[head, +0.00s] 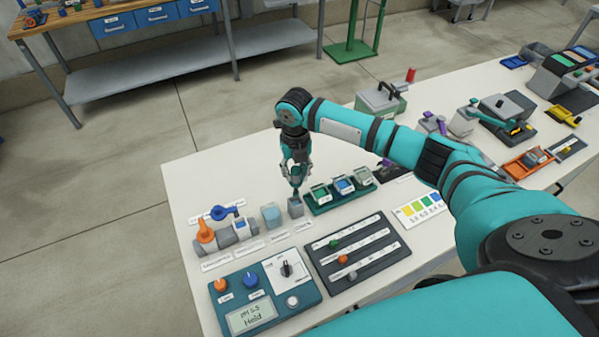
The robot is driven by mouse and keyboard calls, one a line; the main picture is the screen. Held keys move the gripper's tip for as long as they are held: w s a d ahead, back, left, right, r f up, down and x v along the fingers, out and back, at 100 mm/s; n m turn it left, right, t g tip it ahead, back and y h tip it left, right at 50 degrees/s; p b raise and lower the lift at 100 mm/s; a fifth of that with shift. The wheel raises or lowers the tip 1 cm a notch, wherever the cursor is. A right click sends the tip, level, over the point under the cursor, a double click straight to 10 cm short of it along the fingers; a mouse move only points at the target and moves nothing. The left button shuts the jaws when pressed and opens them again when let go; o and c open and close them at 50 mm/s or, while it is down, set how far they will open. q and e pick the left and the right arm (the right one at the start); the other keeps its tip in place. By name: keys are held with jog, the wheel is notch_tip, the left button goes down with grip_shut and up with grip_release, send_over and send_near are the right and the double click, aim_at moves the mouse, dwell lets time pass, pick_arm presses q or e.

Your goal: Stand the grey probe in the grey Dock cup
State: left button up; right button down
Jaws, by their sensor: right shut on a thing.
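My right gripper (296,178) points straight down above a small grey cup (296,208), which I take as the Dock cup; its label is too small to read. The gripper is shut on a thin upright thing, which I take as the grey probe. The fingers hide most of it. Its lower end is at the cup's mouth; I cannot tell whether it is inside or just above. My left gripper is not in view.
A clear pale-blue beaker (271,216) stands left of the cup. A green rack (325,207) with three small containers stands close on its right. Orange and blue valves (205,235) are further left. A dark slider panel (357,262) and a teal control box (262,298) lie in front.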

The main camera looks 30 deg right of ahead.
aim_at(295, 195)
jog(key=shift+w+a+f, duration=0.1)
jog(key=shift+a, duration=0.05)
notch_tip(295, 195, down, 3)
jog(key=b, duration=0.3)
jog(key=shift+f+b, duration=1.2)
jog(key=shift+f, duration=1.5)
jog(key=c, duration=1)
grip_release()
notch_tip(295, 195, up, 7)
jog(key=p, duration=0.6)
jog(key=shift+r+p, duration=0.1)
jog(key=shift+p, duration=0.3)
